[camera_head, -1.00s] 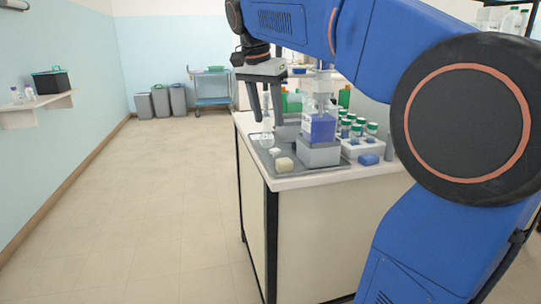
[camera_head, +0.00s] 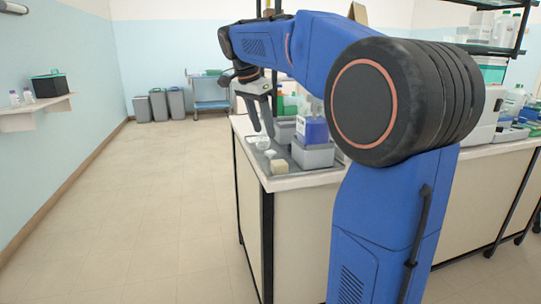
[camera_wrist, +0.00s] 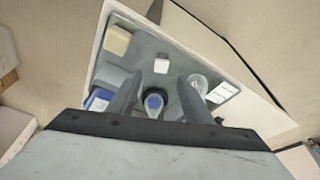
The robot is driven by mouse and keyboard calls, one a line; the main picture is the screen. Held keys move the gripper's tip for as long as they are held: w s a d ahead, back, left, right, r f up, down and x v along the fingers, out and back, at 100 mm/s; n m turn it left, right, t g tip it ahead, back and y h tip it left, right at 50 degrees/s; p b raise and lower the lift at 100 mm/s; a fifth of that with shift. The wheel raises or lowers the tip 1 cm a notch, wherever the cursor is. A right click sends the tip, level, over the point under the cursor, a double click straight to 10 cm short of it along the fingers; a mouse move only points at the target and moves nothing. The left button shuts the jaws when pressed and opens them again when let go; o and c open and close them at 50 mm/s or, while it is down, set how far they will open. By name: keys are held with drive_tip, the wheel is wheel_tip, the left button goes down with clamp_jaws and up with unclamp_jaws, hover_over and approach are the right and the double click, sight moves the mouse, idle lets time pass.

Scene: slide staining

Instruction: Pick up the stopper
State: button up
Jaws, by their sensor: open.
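My gripper (camera_head: 263,131) is open, its two fingers pointing down over the grey tray (camera_wrist: 150,38) at the counter's corner. In the wrist view, a small round blue-and-white thing (camera_wrist: 154,103) shows between the fingers, apart from them as far as I can see. A small white block (camera_wrist: 161,64) lies on the tray beyond the fingertips. A clear round glass piece (camera_wrist: 198,83) shows by the right finger. A beige block (camera_wrist: 118,40) sits at the tray's corner. I cannot tell for sure which of these is the stopper.
White slide-like pieces (camera_wrist: 222,93) lie right of the glass in the wrist view. My arm hides much of the counter. The floor to the left is clear.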

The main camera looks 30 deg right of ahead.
sight(270, 152)
drive_tip(key=shift+w+x, duration=0.2)
drive_tip(key=shift+x, duration=4)
drive_tip(key=shift+d, duration=0.15)
drive_tip(key=shift+c, duration=0.6)
drive_tip(key=shift+r, duration=0.1)
clamp_jaws()
